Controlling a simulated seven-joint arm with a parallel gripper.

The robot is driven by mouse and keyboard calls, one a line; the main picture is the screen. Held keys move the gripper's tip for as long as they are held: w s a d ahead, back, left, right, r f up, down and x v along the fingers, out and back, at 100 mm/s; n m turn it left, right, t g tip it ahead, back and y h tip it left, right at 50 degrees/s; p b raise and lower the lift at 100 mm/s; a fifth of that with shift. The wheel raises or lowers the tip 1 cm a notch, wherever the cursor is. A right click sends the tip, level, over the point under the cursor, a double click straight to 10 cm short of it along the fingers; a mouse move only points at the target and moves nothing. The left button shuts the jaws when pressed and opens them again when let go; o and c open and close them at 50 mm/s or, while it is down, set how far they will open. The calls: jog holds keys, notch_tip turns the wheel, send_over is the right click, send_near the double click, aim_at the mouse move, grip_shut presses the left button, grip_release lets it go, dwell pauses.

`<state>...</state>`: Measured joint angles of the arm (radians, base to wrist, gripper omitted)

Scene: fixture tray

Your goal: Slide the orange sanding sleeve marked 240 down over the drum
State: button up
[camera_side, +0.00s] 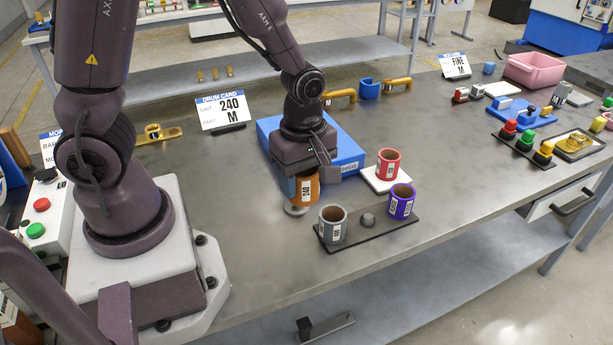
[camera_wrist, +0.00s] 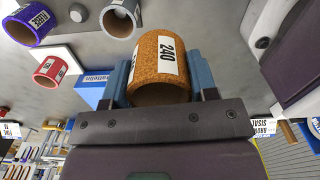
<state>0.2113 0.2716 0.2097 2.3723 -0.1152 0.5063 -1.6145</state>
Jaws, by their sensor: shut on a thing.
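The orange sanding sleeve (camera_side: 306,190), marked 240, is upright in my gripper (camera_side: 308,178). In the wrist view the sleeve (camera_wrist: 163,68) sits between the two blue-grey fingers (camera_wrist: 160,82), its 240 label facing up in the picture and its open end showing. My gripper is shut on it. A round grey metal disc (camera_side: 294,210) shows just under the sleeve's lower end, to its left. It looks like the base of the drum; the drum's body is hidden. I cannot tell whether the sleeve is around the drum or above it.
A dark rack (camera_side: 345,246) to the right carries a grey sleeve (camera_side: 332,224), a bare peg (camera_side: 368,220) and a purple sleeve (camera_side: 402,201). A red sleeve (camera_side: 388,163) stands on a white pad. A blue box (camera_side: 268,127) lies behind my gripper. The drum card (camera_side: 222,111) reads 240 M.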

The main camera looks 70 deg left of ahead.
jog(key=shift+c, duration=0.3)
jog(key=w+a+r+n, duration=0.1)
jog(key=w+a+n, duration=0.2)
jog(key=a, duration=0.8)
jog(key=w+a+r+n, duration=0.1)
jog(key=w+a+n, duration=0.2)
jog(key=w+a, duration=0.4)
jog(key=w+a+r+n, duration=0.2)
jog(key=w+a, duration=0.3)
jog(key=a, duration=1)
jog(key=shift+n, duration=0.4)
jog(key=shift+s+d+r, duration=0.1)
jog(key=shift+d+r, duration=0.05)
jog(key=shift+d, duration=0.05)
jog(key=shift+s+d+f, duration=0.1)
jog(key=shift+f, duration=2)
jog(key=shift+f, duration=0.3)
